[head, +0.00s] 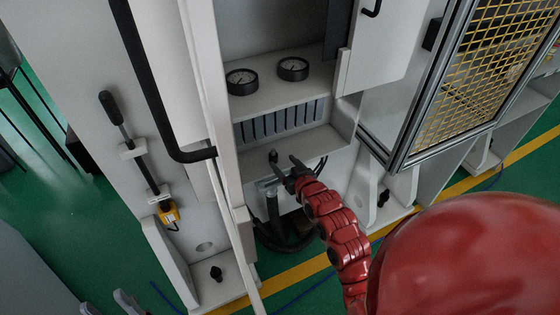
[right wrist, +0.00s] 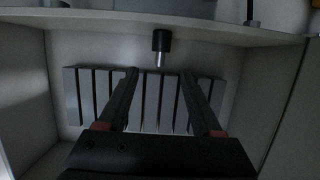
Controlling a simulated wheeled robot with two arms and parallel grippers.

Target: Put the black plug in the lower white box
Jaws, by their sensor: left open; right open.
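The black plug (right wrist: 162,41) shows in the right wrist view as a short black cylinder with a bright metal end. It lies beyond my right fingertips, between their lines and apart from them. In the head view a small black piece (head: 273,157) at my right fingertips looks like the same plug. My right gripper (head: 284,167) is open and empty at the front of the white cabinet; its two dark fingers (right wrist: 158,72) point at a grey slotted panel. The lower white box (head: 337,147) appears to be the compartment around that panel. My left gripper (head: 106,299) is open at the bottom left edge, mostly out of view.
Two round gauges (head: 241,82) sit above the slotted panel (head: 280,121). A grey post (head: 272,206) and black hose (head: 289,243) stand below my right gripper. A yellow mesh door (head: 466,80) is at right. A black handle (head: 157,105) and yellow device (head: 168,213) are at left.

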